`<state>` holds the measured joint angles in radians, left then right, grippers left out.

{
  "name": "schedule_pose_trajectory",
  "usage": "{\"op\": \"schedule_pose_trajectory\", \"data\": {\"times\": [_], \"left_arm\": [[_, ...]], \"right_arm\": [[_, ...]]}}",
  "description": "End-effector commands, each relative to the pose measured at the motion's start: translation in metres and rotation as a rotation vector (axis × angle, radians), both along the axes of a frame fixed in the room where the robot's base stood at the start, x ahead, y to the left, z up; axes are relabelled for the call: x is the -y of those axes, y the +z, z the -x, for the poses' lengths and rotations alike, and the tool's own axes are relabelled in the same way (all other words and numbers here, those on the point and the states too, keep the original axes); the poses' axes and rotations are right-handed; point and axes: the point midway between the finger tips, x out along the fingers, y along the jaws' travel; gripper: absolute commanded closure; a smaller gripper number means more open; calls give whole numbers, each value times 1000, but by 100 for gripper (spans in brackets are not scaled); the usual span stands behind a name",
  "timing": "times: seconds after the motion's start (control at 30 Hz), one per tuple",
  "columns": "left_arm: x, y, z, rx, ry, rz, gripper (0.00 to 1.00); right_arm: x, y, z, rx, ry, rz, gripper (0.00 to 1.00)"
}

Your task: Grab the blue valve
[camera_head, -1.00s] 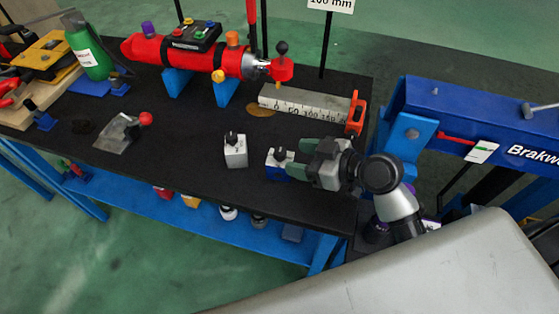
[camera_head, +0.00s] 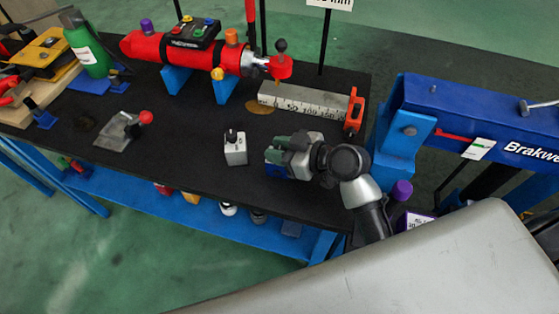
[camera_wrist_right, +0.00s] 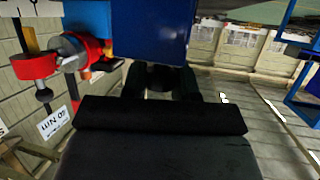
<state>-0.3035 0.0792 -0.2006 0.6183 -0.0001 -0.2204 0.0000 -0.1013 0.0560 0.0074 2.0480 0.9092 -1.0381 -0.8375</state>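The blue valve is a small blue block with a black knob. In the head view my right gripper (camera_head: 277,152) covers most of it, and a strip of its blue side (camera_head: 277,172) shows below the fingers. In the right wrist view the blue block (camera_wrist_right: 150,28) is large at the top, and my right gripper's dark fingers (camera_wrist_right: 161,82) stand on either side of a dark part, likely the knob. I cannot tell whether they touch it. The valve stands on the black tabletop (camera_head: 190,165). My left gripper is not in view.
A similar white block (camera_head: 235,150) with a black knob stands just left of the valve. A grey measuring bar (camera_head: 303,102) lies behind, with a red cylinder (camera_head: 190,52) on blue stands further back. A blue beam (camera_head: 465,115) is at the right.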

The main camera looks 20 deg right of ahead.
Motion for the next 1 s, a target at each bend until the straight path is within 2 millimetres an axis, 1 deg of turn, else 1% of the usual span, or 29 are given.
{"op": "schedule_pose_trajectory", "data": {"times": [0.03,0.1,0.13,1.0], "left_arm": [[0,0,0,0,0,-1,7],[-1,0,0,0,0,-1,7],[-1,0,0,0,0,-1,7],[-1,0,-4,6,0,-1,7]], "right_arm": [[0,0,0,0,0,0,87],[0,0,0,0,0,0,98],[0,0,0,0,0,0,100],[0,0,0,-1,0,1,100]]}}
